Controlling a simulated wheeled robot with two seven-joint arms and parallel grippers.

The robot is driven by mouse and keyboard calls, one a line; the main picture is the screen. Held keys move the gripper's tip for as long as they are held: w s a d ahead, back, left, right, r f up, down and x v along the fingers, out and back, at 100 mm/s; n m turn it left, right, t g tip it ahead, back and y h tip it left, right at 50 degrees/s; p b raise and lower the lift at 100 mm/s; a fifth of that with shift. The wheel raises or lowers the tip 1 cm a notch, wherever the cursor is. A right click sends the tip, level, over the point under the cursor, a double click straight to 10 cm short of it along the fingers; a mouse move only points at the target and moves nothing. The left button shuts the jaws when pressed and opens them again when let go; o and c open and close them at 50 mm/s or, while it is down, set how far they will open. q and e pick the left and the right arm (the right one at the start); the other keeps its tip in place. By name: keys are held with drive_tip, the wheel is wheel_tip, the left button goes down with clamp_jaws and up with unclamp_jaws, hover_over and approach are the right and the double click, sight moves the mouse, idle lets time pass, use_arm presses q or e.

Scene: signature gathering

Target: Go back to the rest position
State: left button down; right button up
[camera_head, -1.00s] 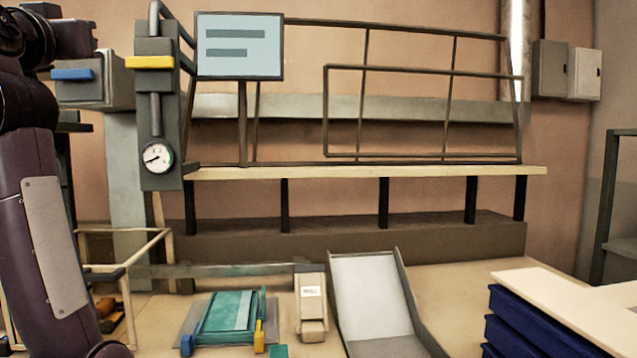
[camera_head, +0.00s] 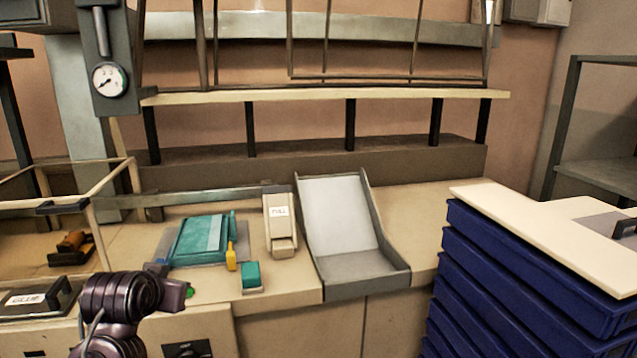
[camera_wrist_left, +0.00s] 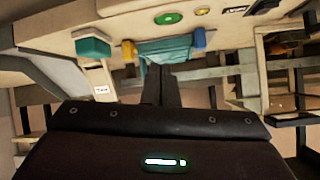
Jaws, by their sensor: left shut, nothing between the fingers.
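My left arm's dark wrist (camera_head: 118,300) is at the lower left of the head view, in front of the workbench. In the left wrist view my left gripper (camera_wrist_left: 161,72) is shut and empty, its two dark fingers together. They point toward the teal press-like device (camera_wrist_left: 165,50), which also shows on the bench in the head view (camera_head: 202,238). I cannot tell the exact gap between them. My right gripper is in neither view.
A grey sloped tray (camera_head: 345,225) and a beige labelled dispenser (camera_head: 279,222) stand on the bench. A small teal block (camera_head: 251,274) lies near its front edge. Stacked blue crates (camera_head: 530,270) fill the right under a cream board (camera_head: 545,227).

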use_arm(q)
drive_tip(key=s+d+f+m+g+h, duration=0.1)
drive_tip(key=s+d+f+g, duration=0.3)
drive_tip(key=s+f, duration=0.85)
drive_tip(key=s+d+f+g+h, duration=0.1)
drive_tip(key=s+d+f+g, duration=0.25)
drive_tip(key=s+f, duration=0.9)
drive_tip(key=s+f+g, duration=0.1)
drive_tip(key=s+f, duration=0.1)
drive_tip(key=f, duration=1.2)
drive_tip(key=s+f, duration=0.2)
drive_tip(key=f, duration=1.2)
drive_tip(key=s+a+f+g, duration=0.1)
drive_tip(key=s+a+f, duration=0.1)
drive_tip(key=s+f, duration=1.5)
drive_tip(key=shift+s+a+f, duration=0.35)
drive_tip(key=shift+s, duration=0.9)
drive_tip(key=shift+g, duration=0.25)
